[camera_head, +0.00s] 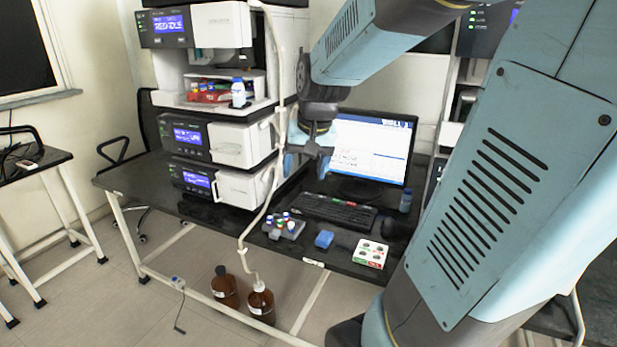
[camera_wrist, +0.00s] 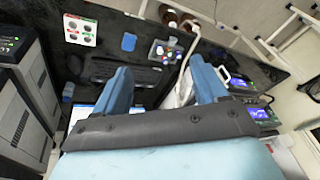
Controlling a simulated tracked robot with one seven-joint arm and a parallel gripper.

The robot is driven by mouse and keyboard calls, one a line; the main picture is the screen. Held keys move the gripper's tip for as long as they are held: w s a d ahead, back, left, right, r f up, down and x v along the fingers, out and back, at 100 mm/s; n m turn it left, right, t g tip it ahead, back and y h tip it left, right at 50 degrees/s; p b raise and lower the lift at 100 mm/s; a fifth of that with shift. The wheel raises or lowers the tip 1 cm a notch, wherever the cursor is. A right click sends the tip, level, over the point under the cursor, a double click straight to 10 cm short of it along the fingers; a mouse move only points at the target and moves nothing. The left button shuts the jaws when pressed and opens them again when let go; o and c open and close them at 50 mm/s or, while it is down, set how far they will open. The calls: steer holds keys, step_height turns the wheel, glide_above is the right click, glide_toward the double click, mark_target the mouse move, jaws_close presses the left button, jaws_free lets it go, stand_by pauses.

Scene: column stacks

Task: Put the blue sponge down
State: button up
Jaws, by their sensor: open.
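The blue sponge (camera_head: 324,239) lies on the dark bench top near its front edge, between a vial rack and a white box. It also shows in the wrist view (camera_wrist: 129,42), beyond my fingers. My gripper (camera_head: 312,160) is open and empty, raised above the bench in front of the monitor. In the wrist view its two blue fingers (camera_wrist: 160,82) are spread apart, with nothing between them. The sponge is clear of the fingers.
The vial rack (camera_head: 284,228) stands left of the sponge and the white box (camera_head: 370,254) to its right. Behind are a keyboard (camera_head: 325,211) and monitor (camera_head: 372,150). Stacked instruments (camera_head: 212,146) stand left. Brown bottles (camera_head: 261,303) stand on the floor, with a tube rising from one.

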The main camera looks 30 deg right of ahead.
steer(key=s+a+r+n+t, duration=0.1)
steer(key=s+a+r+n, duration=0.1)
steer(key=s, duration=0.4)
steer(key=s+a+r+n+t, duration=0.1)
steer(key=s+a+r+n, duration=0.1)
steer(key=s, duration=0.4)
steer(key=shift+s+a+r, duration=0.35)
steer(key=shift+a, duration=0.55)
